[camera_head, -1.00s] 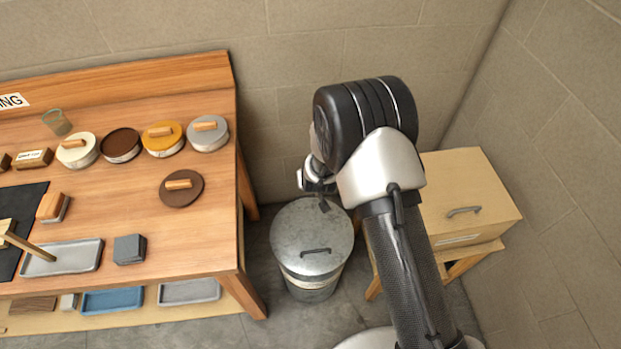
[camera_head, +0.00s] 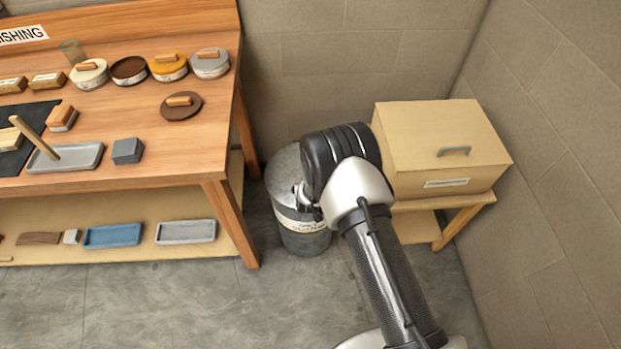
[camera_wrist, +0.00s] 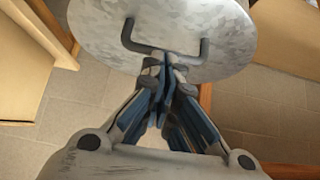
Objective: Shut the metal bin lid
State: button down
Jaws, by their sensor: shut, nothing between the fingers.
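The metal bin (camera_head: 302,242) is a grey galvanised drum with a pale label, standing on the floor right of the bench. Its round lid (camera_head: 283,178) lies over the top and looks level; I cannot tell whether it is fully seated. In the wrist view the lid (camera_wrist: 225,35) fills the top, with its dark U-shaped handle (camera_wrist: 147,49) across it. My gripper (camera_wrist: 166,62) is shut and empty, its fingertips overlapping the handle in that view; contact is unclear. In the head view my arm hides the handle, the fingers and the lid's right part.
A wooden bench (camera_head: 205,150) with several round tins, blocks and trays stands left of the bin. A beige box (camera_head: 440,130) with a grey handle sits on a low stand at right, close beside my arm. Walls are behind and right. The floor (camera_head: 170,300) in front is clear.

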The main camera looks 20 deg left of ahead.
jog(key=shift+s+d+f+t+y, duration=0.15)
jog(key=shift+s+f+t, duration=0.1)
jog(key=shift+f, duration=0.3)
jog(key=shift+s+f+t+y, duration=0.1)
jog(key=shift+f+t, duration=0.1)
jog(key=shift+f, duration=0.4)
jog(key=shift+s+d+f+t+y, duration=0.15)
jog(key=shift+s+f+t, duration=0.1)
jog(key=shift+f, duration=0.3)
jog(key=shift+a, duration=0.1)
